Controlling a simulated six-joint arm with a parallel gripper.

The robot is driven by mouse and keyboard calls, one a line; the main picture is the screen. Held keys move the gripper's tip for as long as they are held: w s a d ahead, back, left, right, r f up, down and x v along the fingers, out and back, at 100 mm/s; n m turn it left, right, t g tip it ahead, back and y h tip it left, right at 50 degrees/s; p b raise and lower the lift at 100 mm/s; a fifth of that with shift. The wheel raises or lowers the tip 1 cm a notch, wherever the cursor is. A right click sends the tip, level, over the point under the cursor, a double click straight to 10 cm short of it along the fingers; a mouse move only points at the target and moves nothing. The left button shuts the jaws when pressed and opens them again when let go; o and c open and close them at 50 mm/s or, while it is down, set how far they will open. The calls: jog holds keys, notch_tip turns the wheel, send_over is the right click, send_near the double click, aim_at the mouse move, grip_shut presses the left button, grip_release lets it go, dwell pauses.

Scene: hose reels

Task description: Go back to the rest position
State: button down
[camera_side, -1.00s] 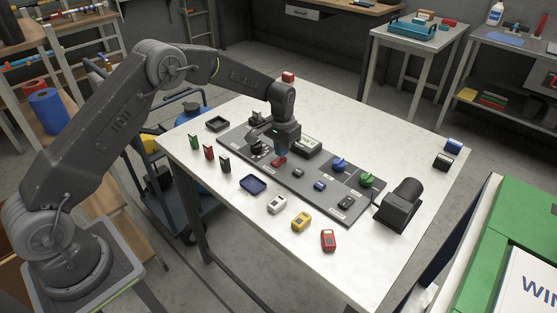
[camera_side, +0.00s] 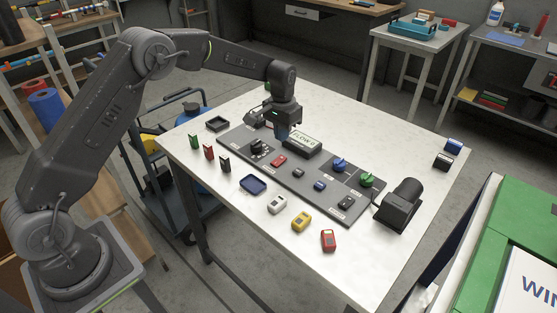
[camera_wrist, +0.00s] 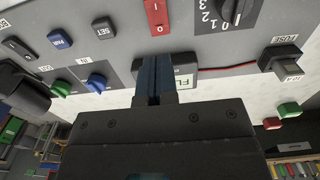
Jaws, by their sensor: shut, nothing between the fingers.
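My gripper (camera_side: 282,134) is shut and empty, with its fingers pointing down above the back part of the grey control panel (camera_side: 243,141). In the wrist view the blue-grey fingertips (camera_wrist: 153,62) are together, in front of the display box and just below the red rocker switch (camera_wrist: 156,14). The display box (camera_side: 303,143) with its pale screen sits right of the gripper in the side view. The red switch (camera_side: 278,160) lies in front of the gripper and is clear of it. The gripper hides part of the display box in the wrist view.
The panel also carries a black rotary knob (camera_side: 257,146), a blue knob (camera_side: 339,165) and a green knob (camera_side: 366,180). Red, yellow and white meters (camera_side: 301,221) stand along the front. A black cylindrical device (camera_side: 402,203) stands at the right. Open air lies above the table.

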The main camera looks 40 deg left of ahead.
jog(key=s+d+r+t, duration=0.2)
jog(key=s+r+t, duration=0.1)
jog(key=s+r, duration=1.45)
jog(key=s+d+r+t, duration=0.1)
jog(key=s+t, duration=0.1)
jog(key=s, duration=1.6)
jog(key=shift+d+r+t, duration=0.2)
jog(key=shift+t, duration=0.1)
jog(key=shift+w, duration=0.1)
